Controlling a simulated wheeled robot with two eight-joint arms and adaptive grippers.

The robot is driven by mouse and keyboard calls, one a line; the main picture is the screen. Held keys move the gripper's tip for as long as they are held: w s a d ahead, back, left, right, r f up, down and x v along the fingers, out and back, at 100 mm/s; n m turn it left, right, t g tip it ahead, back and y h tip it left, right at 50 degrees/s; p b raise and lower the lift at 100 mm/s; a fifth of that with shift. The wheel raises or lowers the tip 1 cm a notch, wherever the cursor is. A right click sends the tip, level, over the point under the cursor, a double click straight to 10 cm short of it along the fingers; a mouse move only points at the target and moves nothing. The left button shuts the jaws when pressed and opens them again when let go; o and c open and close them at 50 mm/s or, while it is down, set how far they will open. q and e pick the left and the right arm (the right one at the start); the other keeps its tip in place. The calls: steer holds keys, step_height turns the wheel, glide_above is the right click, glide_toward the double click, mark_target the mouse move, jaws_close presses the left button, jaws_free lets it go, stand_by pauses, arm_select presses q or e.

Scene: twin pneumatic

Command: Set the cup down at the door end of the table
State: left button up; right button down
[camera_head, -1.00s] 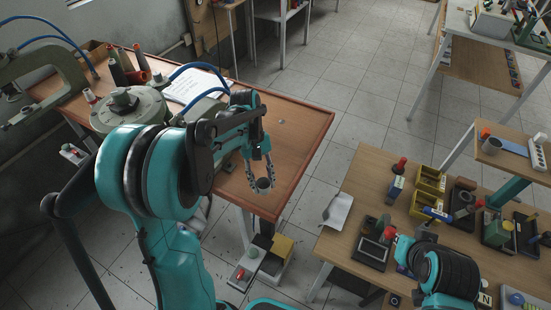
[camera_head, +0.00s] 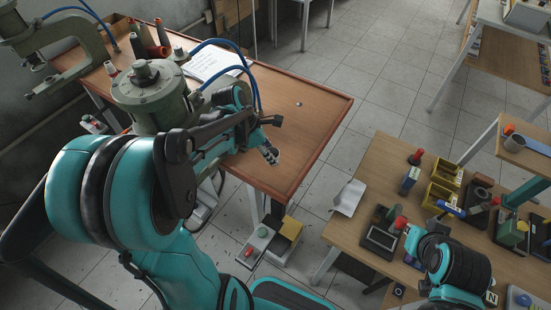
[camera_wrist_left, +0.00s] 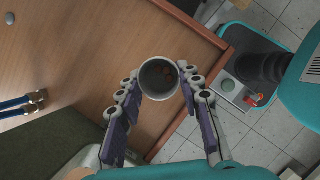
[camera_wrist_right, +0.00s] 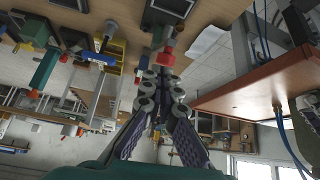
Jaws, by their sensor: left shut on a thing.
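The cup (camera_wrist_left: 158,78) is a small pale-rimmed cup with a dark inside, seen from above in the left wrist view. My left gripper (camera_wrist_left: 160,84) is shut on it, one finger on each side. In the head view my left gripper (camera_head: 270,154) is over the front edge of the reddish-brown table (camera_head: 310,115); the cup is hard to make out there. Whether the cup touches the tabletop I cannot tell. My right gripper (camera_wrist_right: 160,82) has its fingers together, with nothing seen between them. It is mostly hidden behind its arm in the head view.
A green-grey machine (camera_head: 152,95) with blue hoses, a paper sheet (camera_head: 215,64) and several cones stand at the table's left and back. The table's right part is clear except for a small metal piece (camera_head: 298,104). A wooden bench (camera_head: 375,165) with parts stands right.

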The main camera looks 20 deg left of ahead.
mark_target(274, 149)
arm_select(q)
steer(key=w+f, duration=0.1)
steer(key=w, duration=0.2)
steer(key=shift+f+b, duration=0.3)
steer(key=shift+f, duration=0.1)
step_height(274, 149, down, 4)
steer(key=shift+f+b, duration=0.1)
steer(key=shift+b, duration=0.75)
steer(key=o, duration=1)
